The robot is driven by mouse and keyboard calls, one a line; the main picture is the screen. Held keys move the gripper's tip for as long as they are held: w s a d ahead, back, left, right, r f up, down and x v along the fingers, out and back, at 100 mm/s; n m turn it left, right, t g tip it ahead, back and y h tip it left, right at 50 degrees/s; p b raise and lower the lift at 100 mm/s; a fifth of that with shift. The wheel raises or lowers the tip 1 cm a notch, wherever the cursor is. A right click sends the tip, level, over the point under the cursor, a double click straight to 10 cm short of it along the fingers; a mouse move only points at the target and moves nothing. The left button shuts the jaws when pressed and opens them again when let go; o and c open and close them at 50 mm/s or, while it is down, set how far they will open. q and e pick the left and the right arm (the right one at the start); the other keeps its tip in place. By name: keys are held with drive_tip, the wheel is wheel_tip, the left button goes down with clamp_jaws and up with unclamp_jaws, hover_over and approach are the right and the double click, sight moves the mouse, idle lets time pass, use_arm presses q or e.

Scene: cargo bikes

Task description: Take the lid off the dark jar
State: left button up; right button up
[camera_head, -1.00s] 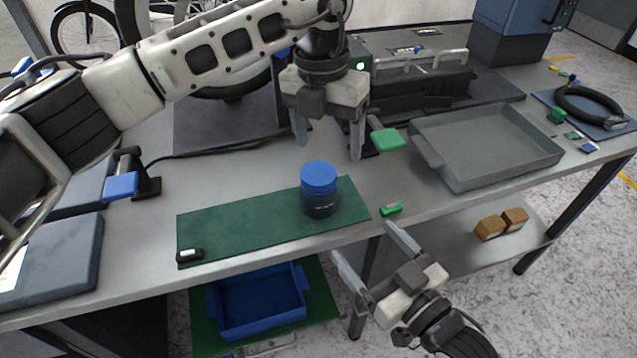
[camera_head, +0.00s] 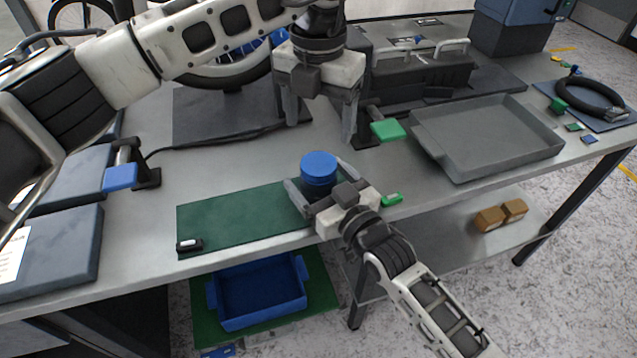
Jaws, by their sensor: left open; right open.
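The dark jar with its blue lid (camera_head: 319,168) stands upright on the green mat (camera_head: 235,217). The lid is on the jar, and most of the dark body is hidden behind my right gripper. My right gripper (camera_head: 318,181) is open, with one finger on each side of the jar below the lid. I cannot tell whether the fingers touch it. My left gripper (camera_head: 319,125) is open and empty, pointing down above the table behind the jar.
A grey tray (camera_head: 487,140) lies to the right. A green-ended clamp (camera_head: 388,131) and a small green block (camera_head: 392,199) are near the jar. A black device (camera_head: 189,245) lies on the mat's left end. A blue bin (camera_head: 262,292) is below.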

drive_tip(key=shift+w+a, duration=0.35)
drive_tip(key=shift+w, duration=0.15)
